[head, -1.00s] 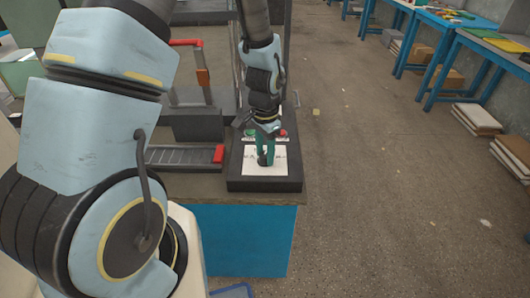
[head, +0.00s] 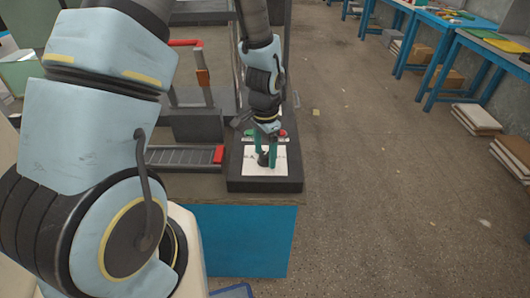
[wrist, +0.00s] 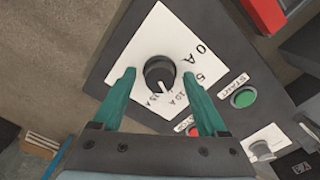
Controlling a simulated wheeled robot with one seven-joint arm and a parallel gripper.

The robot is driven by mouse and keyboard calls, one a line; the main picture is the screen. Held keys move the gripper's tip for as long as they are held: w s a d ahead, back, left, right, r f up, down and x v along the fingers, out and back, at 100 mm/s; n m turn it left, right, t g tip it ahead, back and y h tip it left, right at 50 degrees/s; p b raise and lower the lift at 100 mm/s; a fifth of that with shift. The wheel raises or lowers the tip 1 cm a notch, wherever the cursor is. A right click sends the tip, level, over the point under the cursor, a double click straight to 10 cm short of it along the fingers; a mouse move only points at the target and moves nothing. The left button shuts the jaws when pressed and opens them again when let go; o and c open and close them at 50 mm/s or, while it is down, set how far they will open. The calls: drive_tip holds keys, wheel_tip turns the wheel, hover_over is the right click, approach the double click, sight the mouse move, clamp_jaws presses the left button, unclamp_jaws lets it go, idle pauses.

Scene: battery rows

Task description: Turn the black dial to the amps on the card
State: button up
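The black dial (wrist: 158,70) sits on a white scale plate (wrist: 150,40) marked 0 A, 5, 10 A and 15 A. Its white pointer line aims toward the picture's bottom, roughly between the 15 A and 10 A marks. My gripper (wrist: 158,76) is open, with one green finger on each side of the dial and visible gaps between. In the head view my gripper (head: 272,152) is over the same plate, and the dial (head: 263,159) shows between the fingers. I cannot make out a separate card with an amps value.
A green START button (wrist: 243,98) and a red button (wrist: 194,130) are beside the plate, near my right finger. A grey knob (wrist: 262,149) is farther right. A ribbed tray (head: 180,158) with a red end adjoins the dial box (head: 265,185). Open floor lies to the right.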

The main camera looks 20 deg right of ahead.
sight(265, 154)
wheel_tip(265, 154, up, 11)
drive_tip(key=b, duration=0.1)
idle(0.7)
drive_tip(key=shift+f, duration=0.1)
